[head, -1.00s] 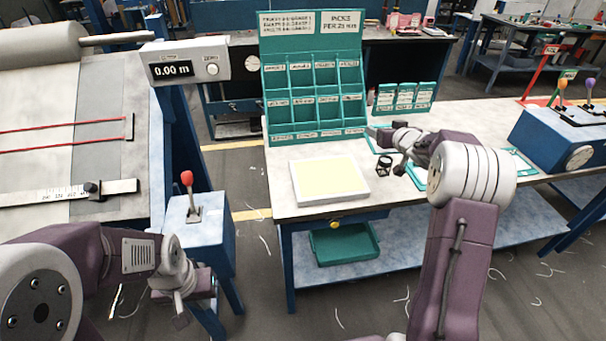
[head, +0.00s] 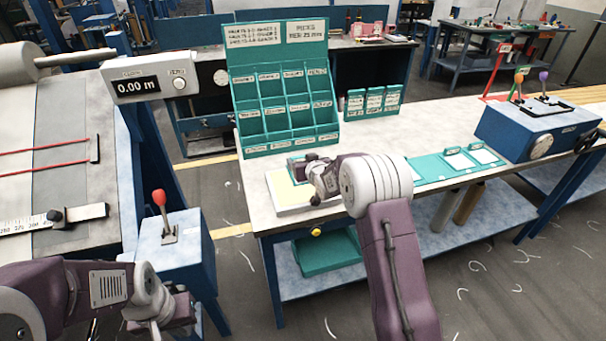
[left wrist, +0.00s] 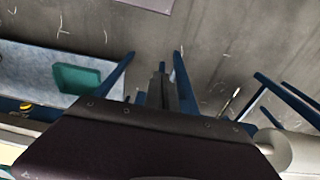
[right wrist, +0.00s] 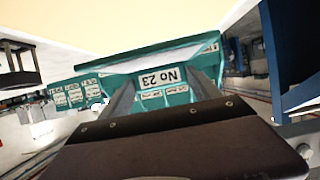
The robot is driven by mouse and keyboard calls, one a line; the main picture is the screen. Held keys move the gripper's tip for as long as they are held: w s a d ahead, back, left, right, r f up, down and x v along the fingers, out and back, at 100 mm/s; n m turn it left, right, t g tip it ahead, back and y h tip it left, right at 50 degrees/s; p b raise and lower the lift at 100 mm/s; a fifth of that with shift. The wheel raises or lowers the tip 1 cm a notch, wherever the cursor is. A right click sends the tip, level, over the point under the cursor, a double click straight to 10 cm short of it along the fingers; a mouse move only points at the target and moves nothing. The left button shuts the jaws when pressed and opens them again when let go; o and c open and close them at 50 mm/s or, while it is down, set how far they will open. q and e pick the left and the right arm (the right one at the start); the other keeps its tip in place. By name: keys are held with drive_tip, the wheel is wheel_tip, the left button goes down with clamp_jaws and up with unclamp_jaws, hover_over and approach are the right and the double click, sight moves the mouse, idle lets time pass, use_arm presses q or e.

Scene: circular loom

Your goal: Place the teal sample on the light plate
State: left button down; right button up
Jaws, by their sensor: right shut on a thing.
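The light plate (head: 286,206), pale yellow with a white rim, lies on the bench in front of the teal rack. It is partly hidden by my right arm and also fills the top of the right wrist view (right wrist: 110,18). My right gripper (head: 308,168) is over the plate, shut on the teal sample (right wrist: 120,66), a flat teal piece with a "No 23" label that looks upside down in the right wrist view. Whether the sample touches the plate cannot be told. My left gripper (left wrist: 165,88) looks shut and empty, low beside the blue lever box.
The teal rack (head: 285,95) stands just behind the plate. A small black stand (right wrist: 18,65) is close by. Teal cards (head: 470,158) lie to the right, before a blue lever box (head: 535,122). A red-knobbed lever (head: 162,215) stands left of the bench.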

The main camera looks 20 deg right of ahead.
drive_tip(key=f, duration=0.3)
drive_tip(key=shift+a+f, duration=0.2)
drive_tip(key=shift+f, duration=0.4)
drive_tip(key=shift+f, duration=0.15)
drive_tip(key=o, duration=1.4)
